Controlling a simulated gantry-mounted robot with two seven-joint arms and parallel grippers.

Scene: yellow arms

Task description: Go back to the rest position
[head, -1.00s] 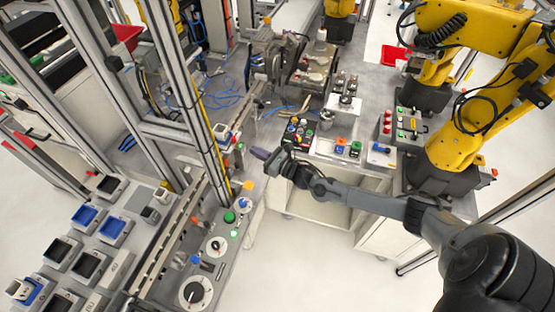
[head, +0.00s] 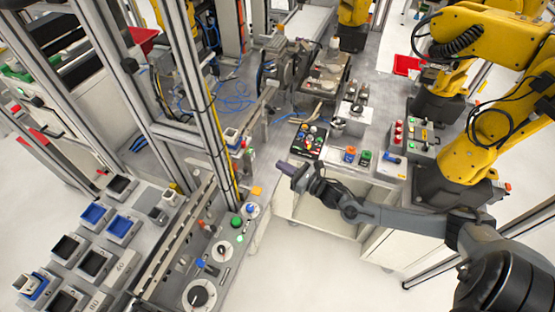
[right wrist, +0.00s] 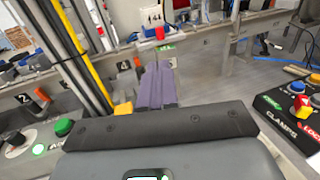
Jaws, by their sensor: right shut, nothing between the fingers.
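My right arm comes in from the lower right in the head view. Its gripper (head: 287,168) is shut and empty, with purple fingers pressed together, over open space in front of the workbench edge. The shut fingers also show in the right wrist view (right wrist: 157,86), pointing toward a metal rail with a red button. My left gripper is not in the head view.
A control panel with knobs (head: 223,250) and several bins are at left. A black button box (head: 309,141) sits on the bench beyond my right gripper. Yellow robot arms (head: 495,130) stand at right. Metal posts (head: 209,100) rise at left. White floor (head: 310,270) is clear.

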